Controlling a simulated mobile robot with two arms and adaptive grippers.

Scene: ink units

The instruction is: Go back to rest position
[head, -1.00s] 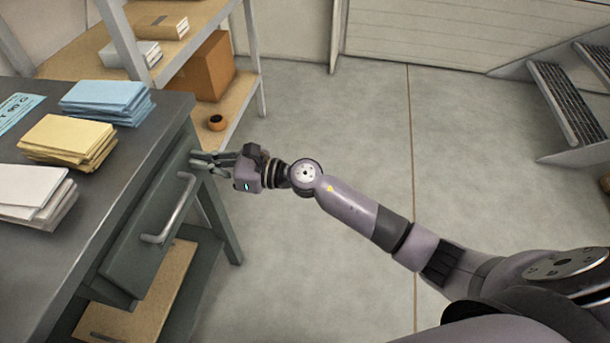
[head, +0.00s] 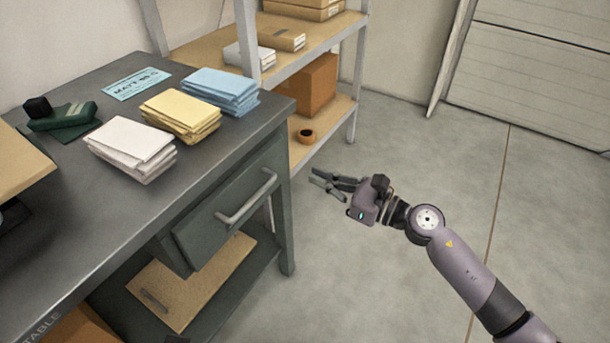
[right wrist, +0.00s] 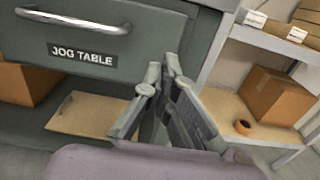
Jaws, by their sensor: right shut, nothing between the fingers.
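My right gripper (head: 325,183) shows in the head view, to the right of the grey table's drawer and clear of it. It is shut and empty. Its fingers (right wrist: 168,85) also show in the right wrist view, with nothing held between them. The drawer (head: 212,232) has a metal bar handle (head: 247,199), and the gripper is apart from it. In the right wrist view the drawer front (right wrist: 150,30) bears the label JOG TABLE. My left gripper is in neither view.
The grey table (head: 235,140) carries white (head: 130,145), yellow (head: 180,115) and blue (head: 220,88) paper stacks. Behind it a shelf unit (head: 352,75) holds cardboard boxes and a small brown roll (head: 306,136). The floor (head: 400,130) around my right arm is clear.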

